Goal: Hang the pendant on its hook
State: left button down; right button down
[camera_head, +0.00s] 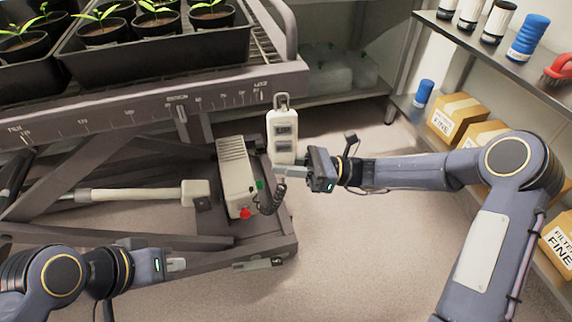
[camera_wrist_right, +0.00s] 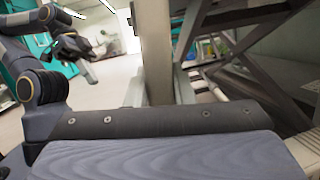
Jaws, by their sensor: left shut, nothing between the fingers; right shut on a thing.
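The pendant (camera_head: 282,132) is a pale, upright hand control with two dark panels and a metal loop on top. My right gripper (camera_head: 290,172) is shut on its lower end and holds it up in front of the lift table's right end. A dark coiled cord (camera_head: 271,199) hangs below it by the control box. I cannot clearly make out the hook; the pendant stands close to the table's edge rail (camera_head: 215,88). My left gripper (camera_head: 178,264) is shut and empty at the lower left. In the right wrist view a pale upright shape (camera_wrist_right: 152,50) fills the centre.
The lift table carries black trays (camera_head: 150,55) of potted seedlings. A pale control box (camera_head: 233,165) with red and green buttons sits on its base. A shelf (camera_head: 480,50) with bottles and cardboard boxes (camera_head: 455,115) stands at right. The floor (camera_head: 345,250) between is clear.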

jog(key=shift+w+a, duration=0.1)
jog(key=shift+w, duration=0.15)
jog(key=shift+f, duration=0.15)
jog(key=shift+f+b, duration=0.3)
jog(key=shift+f, duration=0.45)
jog(key=shift+f, duration=0.1)
jog(key=c, duration=1.2)
grip_release()
jog(key=shift+o, duration=0.3)
jog(key=shift+o, duration=1.1)
